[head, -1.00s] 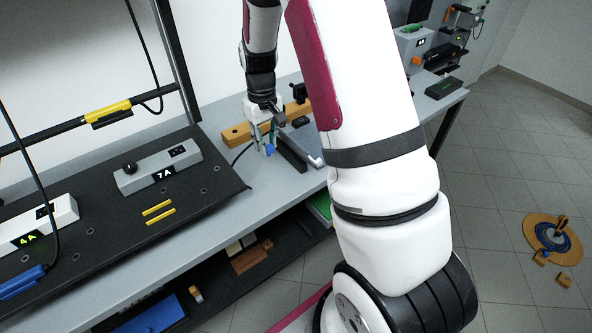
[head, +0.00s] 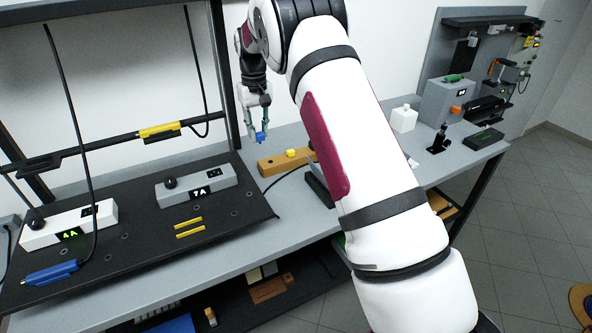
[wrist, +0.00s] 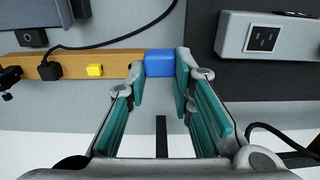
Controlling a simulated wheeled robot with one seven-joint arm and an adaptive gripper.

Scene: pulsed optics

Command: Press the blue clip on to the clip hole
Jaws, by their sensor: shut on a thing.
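The blue clip (head: 262,137) is a small blue block. My gripper (head: 257,128) is shut on it, and the teal fingers hang down with the clip at their tips. The clip is in the air in front of the back wall, above the bench. In the wrist view the clip (wrist: 159,63) sits between the two fingertips (wrist: 160,66). I cannot pick out which opening is the clip hole. Several small round holes show in the black board (head: 140,224).
A wooden bar (head: 272,166) with a yellow clip (head: 291,153) lies on the bench. The grey 7A box (head: 215,186) and white 4A box (head: 92,219) stand on the black board. A black rail with a yellow piece (head: 160,130) and hanging cables are at the left.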

